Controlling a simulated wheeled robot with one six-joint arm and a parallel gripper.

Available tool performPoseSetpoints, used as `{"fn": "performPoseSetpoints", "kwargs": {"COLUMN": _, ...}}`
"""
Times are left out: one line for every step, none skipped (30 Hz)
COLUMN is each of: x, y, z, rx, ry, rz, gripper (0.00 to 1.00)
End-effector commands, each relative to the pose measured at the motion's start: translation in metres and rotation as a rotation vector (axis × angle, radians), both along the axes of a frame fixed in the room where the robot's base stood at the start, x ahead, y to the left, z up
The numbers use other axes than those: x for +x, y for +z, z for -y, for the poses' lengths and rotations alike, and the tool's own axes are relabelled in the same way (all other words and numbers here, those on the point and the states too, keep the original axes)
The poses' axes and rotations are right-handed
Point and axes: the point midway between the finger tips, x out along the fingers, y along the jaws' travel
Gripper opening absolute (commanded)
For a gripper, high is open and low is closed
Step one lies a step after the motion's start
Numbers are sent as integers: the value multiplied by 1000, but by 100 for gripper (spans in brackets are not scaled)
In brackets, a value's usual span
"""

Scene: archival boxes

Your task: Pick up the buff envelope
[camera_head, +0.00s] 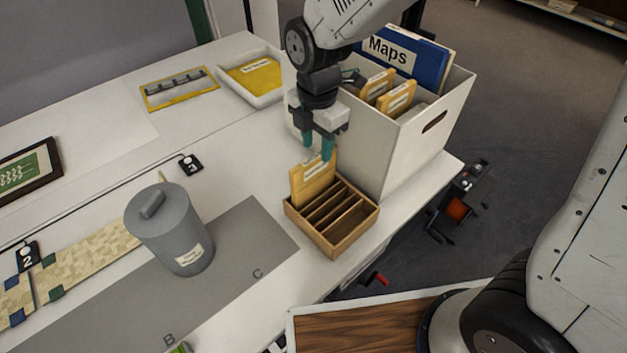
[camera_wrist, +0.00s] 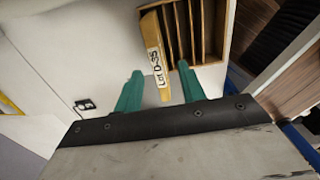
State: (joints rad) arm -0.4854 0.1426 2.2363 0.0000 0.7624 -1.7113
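A buff envelope (camera_head: 313,182) stands upright in the leftmost slot of a small wooden rack (camera_head: 347,240). In the wrist view the envelope (camera_wrist: 151,32) carries a white label reading "Lot D-35" or similar. My gripper (camera_head: 318,152) points down just above the envelope. Its teal fingers also show in the wrist view (camera_wrist: 161,88), spread apart with the envelope's top end between them and a gap on each side. The other slots of the rack look empty. Two similar buff envelopes (camera_head: 397,98) stand in the white box, partly hidden.
The white box (camera_head: 400,155) stands close behind the rack, with a blue "Maps" folder (camera_head: 405,58) inside. A grey lidded canister (camera_head: 172,235) stands left on a grey mat (camera_head: 240,240). A white tray (camera_head: 281,92) holds a yellow envelope. The table's right edge is near the rack.

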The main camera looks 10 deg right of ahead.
Motion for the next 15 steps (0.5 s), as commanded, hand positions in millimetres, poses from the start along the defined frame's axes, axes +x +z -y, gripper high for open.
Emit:
{"fn": "performPoseSetpoints", "kwargs": {"x": 0, "y": -7, "z": -1, "rx": -2, "ry": 0, "rz": -2, "gripper": 40}}
{"fn": "performPoseSetpoints", "kwargs": {"x": 0, "y": -11, "z": -2, "rx": -2, "ry": 0, "rz": -3, "gripper": 40}}
{"fn": "performPoseSetpoints", "kwargs": {"x": 0, "y": -18, "z": -4, "rx": -2, "ry": 0, "rz": -5, "gripper": 40}}
{"fn": "performPoseSetpoints", "kwargs": {"x": 0, "y": -23, "z": -5, "rx": -2, "ry": 0, "rz": -4, "gripper": 40}}
{"fn": "performPoseSetpoints", "kwargs": {"x": 0, "y": -28, "z": -6, "rx": -2, "ry": -1, "rz": -5, "gripper": 40}}
{"fn": "performPoseSetpoints", "kwargs": {"x": 0, "y": -33, "z": -6, "rx": -2, "ry": -2, "rz": -4, "gripper": 40}}
{"fn": "performPoseSetpoints", "kwargs": {"x": 0, "y": -37, "z": -6, "rx": -2, "ry": -3, "rz": -3, "gripper": 40}}
{"fn": "performPoseSetpoints", "kwargs": {"x": 0, "y": -41, "z": -6, "rx": -2, "ry": -3, "rz": -4, "gripper": 40}}
{"fn": "performPoseSetpoints", "kwargs": {"x": 0, "y": -44, "z": -6, "rx": -2, "ry": -3, "rz": -2, "gripper": 40}}
{"fn": "performPoseSetpoints", "kwargs": {"x": 0, "y": -46, "z": -6, "rx": -1, "ry": -3, "rz": -2, "gripper": 40}}
{"fn": "performPoseSetpoints", "kwargs": {"x": 0, "y": -47, "z": -6, "rx": -1, "ry": -3, "rz": -1, "gripper": 40}}
{"fn": "performPoseSetpoints", "kwargs": {"x": 0, "y": -48, "z": -6, "rx": -1, "ry": -3, "rz": -1, "gripper": 40}}
{"fn": "performPoseSetpoints", "kwargs": {"x": 1, "y": -48, "z": -6, "rx": 0, "ry": -3, "rz": 0, "gripper": 40}}
{"fn": "performPoseSetpoints", "kwargs": {"x": 1, "y": -48, "z": -6, "rx": 0, "ry": -3, "rz": 0, "gripper": 40}}
{"fn": "performPoseSetpoints", "kwargs": {"x": 1, "y": -48, "z": -6, "rx": 0, "ry": -3, "rz": 0, "gripper": 40}}
